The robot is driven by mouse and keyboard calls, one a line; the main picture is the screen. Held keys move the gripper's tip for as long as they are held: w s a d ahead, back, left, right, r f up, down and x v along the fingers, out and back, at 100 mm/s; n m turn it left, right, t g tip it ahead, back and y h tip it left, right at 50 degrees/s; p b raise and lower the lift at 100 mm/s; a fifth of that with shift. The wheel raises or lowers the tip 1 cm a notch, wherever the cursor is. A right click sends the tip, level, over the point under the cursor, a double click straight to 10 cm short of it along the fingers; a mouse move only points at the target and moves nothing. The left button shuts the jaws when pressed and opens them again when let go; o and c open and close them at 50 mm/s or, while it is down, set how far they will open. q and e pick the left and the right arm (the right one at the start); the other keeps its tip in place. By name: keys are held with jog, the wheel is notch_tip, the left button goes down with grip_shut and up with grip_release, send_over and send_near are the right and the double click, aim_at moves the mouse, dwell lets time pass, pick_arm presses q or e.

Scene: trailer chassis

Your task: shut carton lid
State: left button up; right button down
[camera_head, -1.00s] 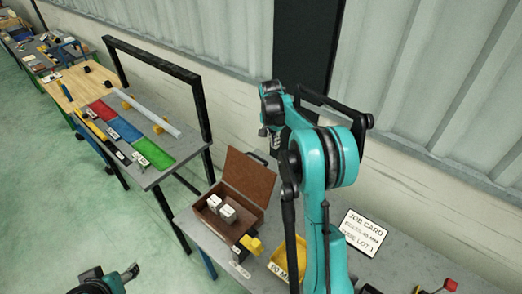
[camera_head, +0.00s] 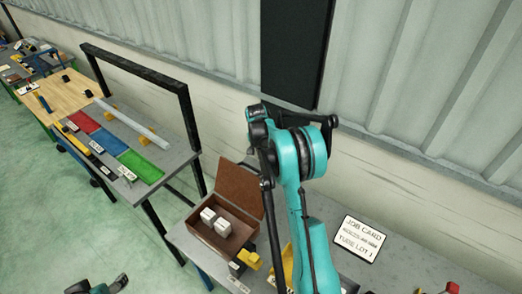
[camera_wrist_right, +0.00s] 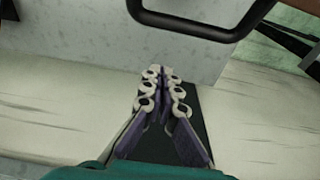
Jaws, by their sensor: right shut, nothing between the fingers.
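The carton is a brown box (camera_head: 206,236) on the grey bench in the head view. Its lid (camera_head: 239,187) stands open, tilted up at the back. Two pale blocks (camera_head: 215,220) lie inside. My right gripper (camera_wrist_right: 162,72) is shut and empty in the right wrist view. A black handle-like loop (camera_wrist_right: 190,32) crosses the top of that view, just ahead of the fingertips and apart from them. In the head view my right arm rises beside the carton, and its fingers cannot be made out. Only a piece of my left arm shows at the bottom left.
A yellow object (camera_head: 249,260) sits just right of the carton, close to its front corner. A job card (camera_head: 359,238) lies further right on the bench. Another table with red, blue and green mats (camera_head: 142,166) stands to the left under a black frame. The wall is close behind.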

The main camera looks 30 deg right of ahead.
jog(key=a, duration=0.1)
jog(key=s+a, duration=0.1)
jog(key=a, duration=0.1)
jog(key=shift+s+a+p, duration=0.25)
jog(key=shift+a+p, duration=0.05)
jog(key=shift+p, duration=0.05)
jog(key=shift+s+r, duration=0.1)
jog(key=shift+r, duration=0.05)
